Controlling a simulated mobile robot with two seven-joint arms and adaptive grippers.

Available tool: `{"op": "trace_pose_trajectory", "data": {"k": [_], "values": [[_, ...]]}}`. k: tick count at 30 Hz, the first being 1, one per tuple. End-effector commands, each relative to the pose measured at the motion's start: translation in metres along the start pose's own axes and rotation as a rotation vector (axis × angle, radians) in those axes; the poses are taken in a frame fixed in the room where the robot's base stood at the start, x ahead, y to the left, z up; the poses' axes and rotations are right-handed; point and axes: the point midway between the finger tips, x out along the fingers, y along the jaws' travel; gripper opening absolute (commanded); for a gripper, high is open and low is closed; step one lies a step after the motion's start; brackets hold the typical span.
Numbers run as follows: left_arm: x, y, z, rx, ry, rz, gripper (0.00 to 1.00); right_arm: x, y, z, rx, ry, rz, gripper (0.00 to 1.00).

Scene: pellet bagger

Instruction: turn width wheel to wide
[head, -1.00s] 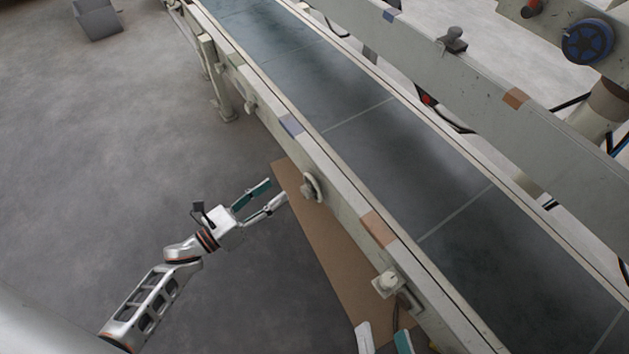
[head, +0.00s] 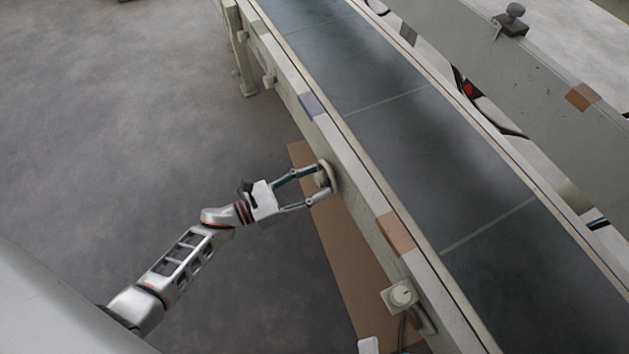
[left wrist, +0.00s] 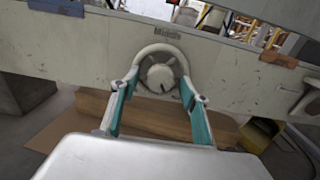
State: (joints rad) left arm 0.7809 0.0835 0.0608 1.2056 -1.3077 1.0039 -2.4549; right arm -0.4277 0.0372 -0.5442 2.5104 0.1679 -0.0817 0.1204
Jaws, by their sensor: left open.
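The width wheel (head: 324,178) is a pale round handwheel with a hub knob on the near side rail of the conveyor. In the left wrist view the wheel (left wrist: 160,76) is face-on, with a small dark mark on its hub and a label reading "Middle" above it. My left gripper (head: 314,186) is open, its teal-padded fingers on either side of the wheel. The fingertips overlap the rim in the left wrist view; I cannot tell whether they touch it. A pale tip (head: 368,345), apparently of my right gripper, shows at the bottom edge; the rest is out of frame.
The rail (head: 360,190) carries a blue patch (head: 311,104) and an orange patch (head: 396,233) on either side of the wheel. A boxed knob (head: 401,295) sticks out nearer me. A brown board (head: 345,270) lies below. The floor at left is clear.

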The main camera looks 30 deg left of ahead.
Motion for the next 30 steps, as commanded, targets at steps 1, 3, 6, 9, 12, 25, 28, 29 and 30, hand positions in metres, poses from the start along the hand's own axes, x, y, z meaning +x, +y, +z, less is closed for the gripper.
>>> {"op": "trace_pose_trajectory", "data": {"k": [1,3,6,9,12,25,28,29,30], "values": [[0.0023,-0.0003,-0.0005,-0.001,0.0,0.0,0.45,0.0,0.0,0.0004,0.003,0.0,0.0,0.48],[0.0038,-0.0002,-0.0003,-0.001,0.001,0.0,0.45,0.0,-0.0001,0.0004,0.004,0.0,0.0,0.48],[0.004,-0.0001,-0.0001,0.0,0.001,0.0,0.45,0.0,-0.0002,0.0002,0.004,0.001,0.0,0.48],[0.0039,-0.0002,0.0,-0.001,0.0,0.0,0.45,0.0,-0.0002,0.0002,0.004,0.001,0.0,0.48],[0.0037,-0.0002,0.0,-0.001,0.0,0.0,0.22,0.0,-0.0002,0.0002,0.004,0.001,0.0,0.48],[0.0034,-0.0003,0.0001,-0.033,0.0,-0.001,0.07,0.0,-0.0002,0.0005,0.003,0.0,0.0,0.48],[0.0032,-0.0005,-0.0001,-0.073,0.001,-0.002,0.07,0.0,-0.0002,0.0005,0.003,0.0,0.0,0.48],[0.0031,-0.0003,0.0,-0.089,0.001,-0.002,0.07,0.0,-0.0002,0.0005,0.003,0.0,0.0,0.48],[0.003,-0.0001,0.0,-0.112,0.001,-0.001,0.07,0.0,-0.0002,0.0005,0.003,0.0,0.0,0.48]]}}
